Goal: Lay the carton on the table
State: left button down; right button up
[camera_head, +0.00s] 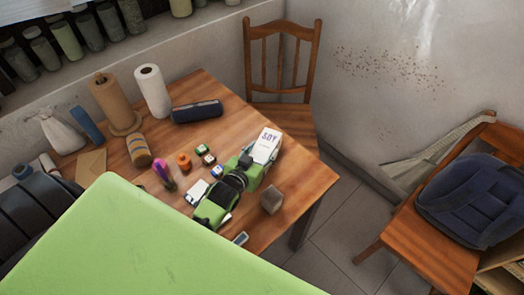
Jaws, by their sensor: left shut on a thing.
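The carton (267,146) is white with "SOY" printed on it. It is at the right part of the wooden table (222,102), near the edge by the chair. My left gripper (257,161), green and black, is shut on the carton's near end and hides that part. The printed face shows towards me; I cannot tell whether the carton touches the table or is held just above it. My right gripper is not in view.
A brown box (271,199) stands near the table's right edge. Small jars, an orange pot (184,161), a striped can (139,150), paper rolls (152,91) and a dark case (197,111) are farther left. A chair (283,62) stands behind; another holds a backpack (475,199).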

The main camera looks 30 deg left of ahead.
pick_arm(q)
jog(key=c, duration=1.1)
grip_release()
jog(key=v, duration=1.2)
jog(key=shift+b, duration=0.4)
